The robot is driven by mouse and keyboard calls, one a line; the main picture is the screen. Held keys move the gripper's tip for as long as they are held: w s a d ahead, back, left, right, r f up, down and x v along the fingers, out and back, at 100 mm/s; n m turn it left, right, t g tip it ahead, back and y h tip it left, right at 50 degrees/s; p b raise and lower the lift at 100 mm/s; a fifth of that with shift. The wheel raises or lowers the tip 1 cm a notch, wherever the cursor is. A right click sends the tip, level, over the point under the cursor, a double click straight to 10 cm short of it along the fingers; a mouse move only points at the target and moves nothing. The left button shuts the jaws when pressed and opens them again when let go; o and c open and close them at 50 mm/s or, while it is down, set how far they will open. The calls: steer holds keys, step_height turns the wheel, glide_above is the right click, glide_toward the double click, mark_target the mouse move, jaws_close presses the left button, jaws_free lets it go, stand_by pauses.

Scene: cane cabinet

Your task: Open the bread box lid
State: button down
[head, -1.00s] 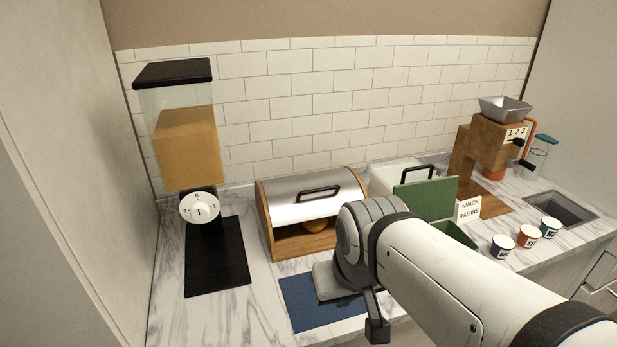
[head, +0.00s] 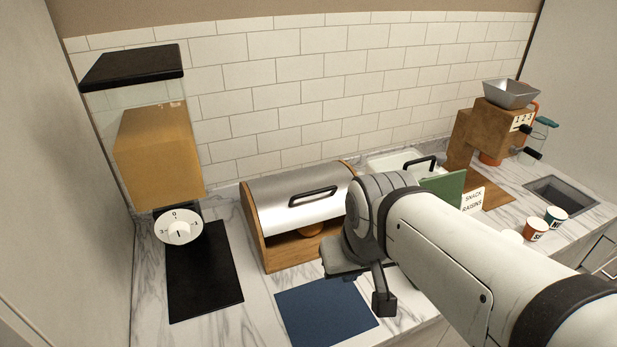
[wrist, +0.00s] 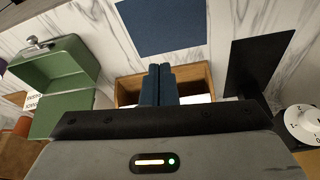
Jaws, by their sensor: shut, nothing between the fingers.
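The bread box (head: 264,247) is a wooden box on the marble counter, with a curved metal lid (head: 290,192) and a black bar handle (head: 305,196). The lid covers the top, and a gap below its front edge shows a brown loaf (head: 309,230) inside. My arm hides the box's right front part in the head view. My gripper (wrist: 158,70) shows in the wrist view as two dark blue fingers pressed together, with nothing between them. They overlap the wooden box (wrist: 192,76) in that view; I cannot tell whether they touch it.
A blue mat (head: 325,313) lies before the box. A dispenser with a dial (head: 180,227) stands left over a black mat (head: 202,275). A green box (head: 445,188), a wooden grinder (head: 490,128) and small cups (head: 536,229) are on the right. A sink (head: 562,196) lies beyond.

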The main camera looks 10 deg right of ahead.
steer(key=m+t+y+b, duration=0.2)
steer(key=m+t+b, duration=0.4)
steer(key=m+b, duration=0.9)
glide_toward(306, 195)
step_height(306, 195, down, 5)
steer(key=d+m+p, duration=0.1)
steer(key=d, duration=0.1)
steer(key=shift+w+a+f+p, duration=0.15)
steer(key=shift+w+p, duration=0.25)
steer(key=shift+w, duration=1.95)
